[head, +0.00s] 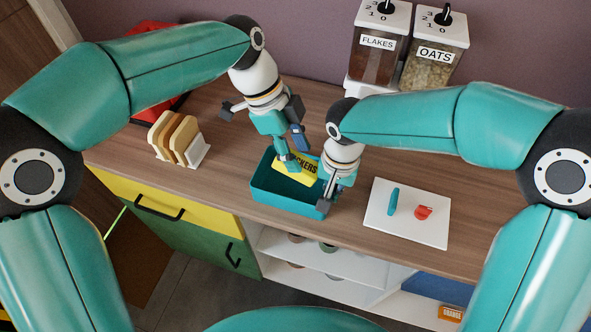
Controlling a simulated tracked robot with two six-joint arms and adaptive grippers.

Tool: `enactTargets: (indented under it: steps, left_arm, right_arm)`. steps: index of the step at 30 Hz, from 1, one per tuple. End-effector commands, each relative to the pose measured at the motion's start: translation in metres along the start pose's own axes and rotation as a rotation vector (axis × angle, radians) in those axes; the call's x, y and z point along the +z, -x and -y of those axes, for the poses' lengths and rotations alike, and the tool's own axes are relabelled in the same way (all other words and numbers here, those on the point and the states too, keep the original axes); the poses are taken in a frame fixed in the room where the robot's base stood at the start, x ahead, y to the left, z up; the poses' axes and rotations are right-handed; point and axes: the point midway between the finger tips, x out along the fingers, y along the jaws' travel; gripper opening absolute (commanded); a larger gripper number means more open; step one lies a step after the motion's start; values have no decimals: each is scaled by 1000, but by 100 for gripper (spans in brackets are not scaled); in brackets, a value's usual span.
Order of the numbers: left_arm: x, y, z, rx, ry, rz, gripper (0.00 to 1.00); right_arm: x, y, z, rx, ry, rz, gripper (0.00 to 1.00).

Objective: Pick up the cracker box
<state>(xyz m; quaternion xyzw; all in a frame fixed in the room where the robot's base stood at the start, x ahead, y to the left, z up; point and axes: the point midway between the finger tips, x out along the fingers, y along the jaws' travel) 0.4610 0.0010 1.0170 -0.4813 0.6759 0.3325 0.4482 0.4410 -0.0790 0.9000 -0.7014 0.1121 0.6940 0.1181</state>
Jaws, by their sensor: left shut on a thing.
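The cracker box (309,172) is yellow with dark lettering, of which "CKERS" shows. It is tilted and sits at least partly inside a teal open bin (287,202) on the wooden counter. My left gripper (294,158) points down over the bin and is shut on the cracker box, covering part of it. My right gripper (331,197) is low at the right end of the bin, close to its wall. Its fingers are small and partly hidden, so whether it is open or shut is unclear, as is whether it touches the bin.
A white board (408,228) with a teal piece and a red piece lies to the right. A rack of wooden boards (178,138) stands at the left. Flakes (378,55) and oats (434,65) dispensers stand at the back. Open shelves (320,258) are below the counter.

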Motion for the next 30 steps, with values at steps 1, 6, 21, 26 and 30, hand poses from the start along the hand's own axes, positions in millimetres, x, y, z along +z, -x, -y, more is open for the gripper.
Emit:
enactTargets:
  steps: [1, 6, 21, 26, 30]
  left_arm:
    - [-11, 24, 4, -29, -3, -9, 0]
    - [-32, 75, 3, -28, -3, -9, 0]
    - [-59, 143, 1, -19, 0, -7, 0]
    - [-60, 146, 0, -18, 0, -6, 0]
    - [-60, 146, 0, -18, 0, -6, 0]
  right_arm:
    - [4, -4, -3, 12, 5, 11, 0]
    - [4, -4, -3, 14, 5, 13, 0]
    - [5, -4, -3, 14, 5, 15, 0]
    - [5, -4, -3, 14, 5, 15, 0]
    - [5, -4, -3, 14, 5, 15, 0]
